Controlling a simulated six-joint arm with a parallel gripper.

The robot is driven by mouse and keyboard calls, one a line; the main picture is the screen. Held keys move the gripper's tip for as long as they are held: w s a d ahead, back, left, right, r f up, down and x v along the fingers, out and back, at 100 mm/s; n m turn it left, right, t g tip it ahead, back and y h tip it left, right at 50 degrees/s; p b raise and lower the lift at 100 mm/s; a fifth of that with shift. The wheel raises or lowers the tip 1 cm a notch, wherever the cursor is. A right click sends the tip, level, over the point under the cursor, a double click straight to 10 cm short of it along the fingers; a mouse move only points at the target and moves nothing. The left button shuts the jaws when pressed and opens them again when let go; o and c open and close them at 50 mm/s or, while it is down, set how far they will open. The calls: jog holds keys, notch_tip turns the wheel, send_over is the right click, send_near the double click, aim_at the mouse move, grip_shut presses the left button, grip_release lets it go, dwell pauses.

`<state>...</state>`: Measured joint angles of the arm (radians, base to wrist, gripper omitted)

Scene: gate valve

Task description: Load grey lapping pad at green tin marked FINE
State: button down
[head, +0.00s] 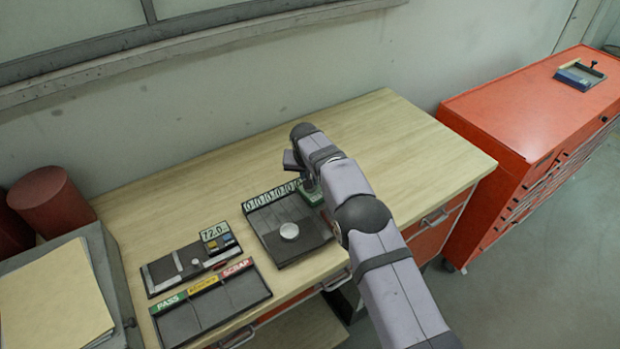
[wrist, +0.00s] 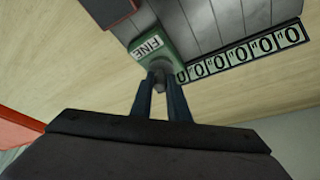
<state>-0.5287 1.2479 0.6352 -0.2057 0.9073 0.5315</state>
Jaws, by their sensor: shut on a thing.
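My gripper (wrist: 158,80) is shut on the small grey lapping pad (wrist: 159,86), which shows between the fingertips in the wrist view. The green tin (wrist: 178,42) with a white FINE label lies right at the fingertips. The pad overlaps the tin's near edge in the picture; I cannot tell whether they touch. In the head view the green tin (head: 315,194) shows partly beside the dark tray, mostly covered by my arm. My gripper (head: 305,187) is low over it, and the pad cannot be made out there.
A dark tray (head: 268,222) with a row of 0 cards holds a pale disc (head: 289,231). A gauge board (head: 165,273) reading 72.0 and a PASS/SCRAP sorting tray (head: 190,320) stand to the left. A dark red block (wrist: 106,10) is near the tin. The bench's back right is clear.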

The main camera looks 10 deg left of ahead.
jog(key=shift+r+p, duration=1.75)
jog(key=shift+r, duration=1.8)
jog(key=s+d+f+b, duration=0.1)
jog(key=s+d+b, duration=0.15)
jog(key=d, duration=0.55)
jog(key=s+d+f+b, duration=0.1)
jog(key=d+b, duration=0.2)
jog(key=d, duration=0.6)
jog(key=s+d+f+m+b, duration=0.1)
jog(key=s+d+f+b, duration=0.3)
jog(key=s+d, duration=1)
jog(key=s, duration=0.3)
